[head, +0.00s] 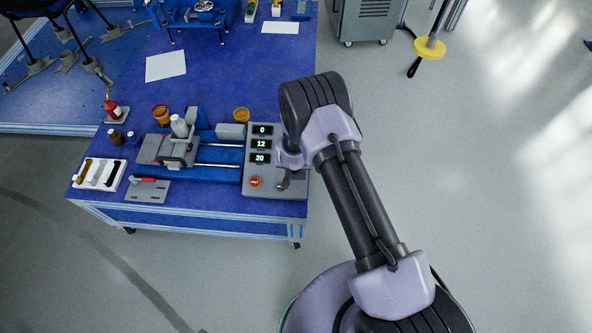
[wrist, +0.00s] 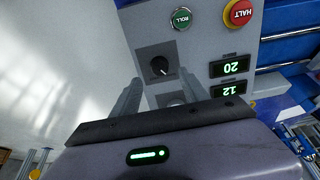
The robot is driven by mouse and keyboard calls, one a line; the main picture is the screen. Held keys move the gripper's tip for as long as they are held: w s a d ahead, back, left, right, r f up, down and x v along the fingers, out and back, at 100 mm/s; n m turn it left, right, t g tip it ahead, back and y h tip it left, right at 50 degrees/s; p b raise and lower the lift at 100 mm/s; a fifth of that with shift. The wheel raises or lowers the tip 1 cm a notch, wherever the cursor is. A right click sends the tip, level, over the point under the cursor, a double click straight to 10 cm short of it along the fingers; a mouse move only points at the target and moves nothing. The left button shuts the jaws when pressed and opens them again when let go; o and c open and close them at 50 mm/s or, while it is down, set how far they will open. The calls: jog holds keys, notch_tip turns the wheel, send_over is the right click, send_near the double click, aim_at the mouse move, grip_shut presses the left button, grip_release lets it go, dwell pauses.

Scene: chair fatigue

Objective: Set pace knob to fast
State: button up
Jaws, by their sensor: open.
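The control panel (head: 256,194) is a grey box at the right end of the blue table. In the wrist view a round black knob (wrist: 160,66) sits on a dark square plate on the panel (wrist: 197,45). A small pale mark shows at its lower right rim; no pace labels are readable. My gripper (wrist: 160,83) is open, its two grey fingers standing apart on either side below the knob, not visibly touching it. A second square plate (wrist: 171,100) shows partly between the fingers. In the head view my arm hides the knobs.
A red HALT button (wrist: 237,12) and a green ROLL button (wrist: 181,18) are close to the knob. Lit displays read 0 (head: 262,130), 12 (head: 261,144) and 20 (head: 260,158). A blue rail rig (head: 215,174) stands left of the panel.

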jog(key=b+x, duration=0.1)
jog(key=x, duration=0.4)
jog(key=shift+f, duration=0.3)
grip_shut()
